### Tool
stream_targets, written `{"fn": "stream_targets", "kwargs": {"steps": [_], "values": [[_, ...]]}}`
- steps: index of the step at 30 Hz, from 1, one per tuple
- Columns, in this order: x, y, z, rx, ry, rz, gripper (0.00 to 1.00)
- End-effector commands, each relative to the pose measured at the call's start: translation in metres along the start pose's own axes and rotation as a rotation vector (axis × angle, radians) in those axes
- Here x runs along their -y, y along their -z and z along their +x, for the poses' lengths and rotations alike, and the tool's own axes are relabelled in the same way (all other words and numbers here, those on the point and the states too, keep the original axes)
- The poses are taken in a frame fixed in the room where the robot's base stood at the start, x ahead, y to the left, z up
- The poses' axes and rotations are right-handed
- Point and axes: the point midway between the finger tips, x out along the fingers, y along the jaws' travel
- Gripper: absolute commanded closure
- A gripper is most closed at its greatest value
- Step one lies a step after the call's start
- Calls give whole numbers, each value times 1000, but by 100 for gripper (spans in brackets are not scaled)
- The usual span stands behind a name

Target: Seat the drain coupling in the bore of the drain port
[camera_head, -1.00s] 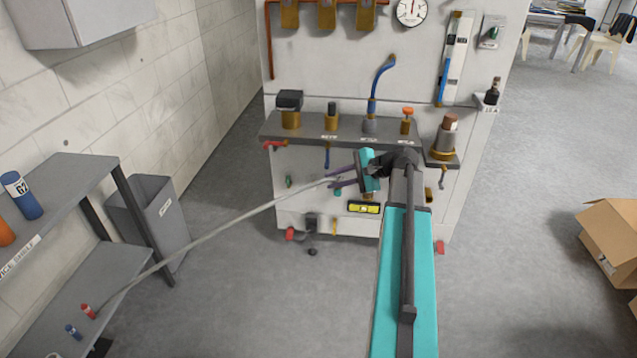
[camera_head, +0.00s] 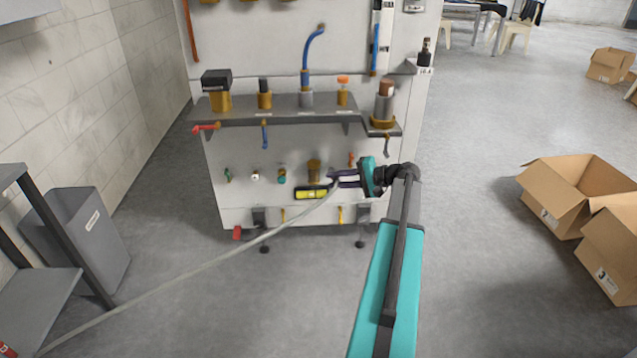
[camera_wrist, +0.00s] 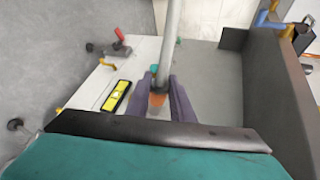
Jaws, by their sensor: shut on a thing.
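My gripper (camera_head: 338,181) is in front of the lower right part of the white washer panel (camera_head: 290,152). Its purple fingers are shut on the end of a grey hose. In the wrist view, an orange-brown piece that appears to be the drain coupling (camera_wrist: 157,99) sits between the fingertips (camera_wrist: 157,107), with the hose (camera_wrist: 168,40) running up from it. Several fittings stand low on the panel: a green one (camera_head: 228,175), a white one (camera_head: 255,175), a teal one (camera_head: 282,176) and a brass cylinder (camera_head: 314,170). Which is the drain port I cannot tell. The coupling appears apart from them.
A yellow spirit level (camera_head: 314,192) is close left of my fingertips. The shelf (camera_head: 290,116) with brass fittings juts out above. The hose (camera_head: 200,272) trails to the lower left. A grey bin (camera_head: 75,240) stands left, and open cardboard boxes (camera_head: 575,190) lie right.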

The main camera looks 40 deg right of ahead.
Motion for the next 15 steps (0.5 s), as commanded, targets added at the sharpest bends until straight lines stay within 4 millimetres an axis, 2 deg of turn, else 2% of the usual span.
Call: {"fn": "stream_targets", "kwargs": {"steps": [1, 15], "values": [[-16, 10, -4, -7, 11, -12, 100], [-101, 72, -63, -71, 103, -140, 100]]}}
